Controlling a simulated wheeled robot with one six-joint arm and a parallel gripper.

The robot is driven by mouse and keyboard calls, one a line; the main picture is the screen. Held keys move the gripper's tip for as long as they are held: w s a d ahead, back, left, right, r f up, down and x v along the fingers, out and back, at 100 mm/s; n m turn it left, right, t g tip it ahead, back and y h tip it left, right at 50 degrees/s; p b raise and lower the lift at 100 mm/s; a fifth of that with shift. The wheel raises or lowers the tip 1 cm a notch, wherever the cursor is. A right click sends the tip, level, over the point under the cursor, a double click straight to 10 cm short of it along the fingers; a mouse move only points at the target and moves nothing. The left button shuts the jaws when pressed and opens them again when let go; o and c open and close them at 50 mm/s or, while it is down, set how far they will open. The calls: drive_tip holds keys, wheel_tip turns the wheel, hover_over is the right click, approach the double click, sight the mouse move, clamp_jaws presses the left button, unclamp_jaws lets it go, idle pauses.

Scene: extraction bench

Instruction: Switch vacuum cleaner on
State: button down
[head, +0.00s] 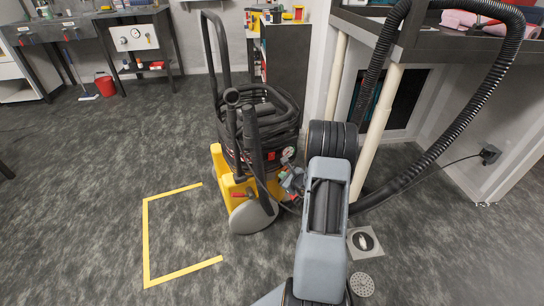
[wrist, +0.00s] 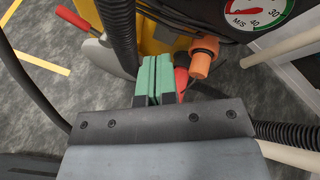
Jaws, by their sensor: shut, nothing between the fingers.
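The vacuum cleaner (head: 218,160) is a yellow and black wheeled machine with a coiled black hose on top. It stands on the dark carpet in the middle of the head view. My gripper (wrist: 153,77) is shut and empty, its green fingers together, close to the cleaner's front. In the wrist view an orange knob (wrist: 203,56) is just right of and beyond the fingertips. A red part (wrist: 181,84) shows right beside the fingers, partly hidden. A round gauge (wrist: 258,16) is at the top right. No switch can be made out clearly.
A red-handled lever (wrist: 76,20) is at the wrist view's upper left. A thick black hose (head: 458,140) loops down at the right, near pale posts (head: 376,130). Yellow tape (head: 147,240) marks open floor at the left. A floor socket (head: 364,242) lies at the right.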

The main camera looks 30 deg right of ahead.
sight(271, 160)
drive_tip(key=shift+w+d+r, duration=0.2)
drive_tip(key=shift+w, duration=1)
drive_tip(key=shift+w+d+r, duration=0.2)
drive_tip(key=shift+w, duration=1)
drive_tip(key=shift+w+d+r, duration=0.2)
drive_tip(key=shift+w, duration=1)
drive_tip(key=shift+w, duration=0.4)
drive_tip(key=shift+w+d+r, duration=0.1)
drive_tip(key=shift+w+r, duration=0.15)
drive_tip(key=shift+b, duration=0.35)
drive_tip(key=shift+s+f+b, duration=0.35)
drive_tip(key=shift+f+b, duration=0.05)
drive_tip(key=shift+b, duration=0.05)
drive_tip(key=shift+s, duration=0.1)
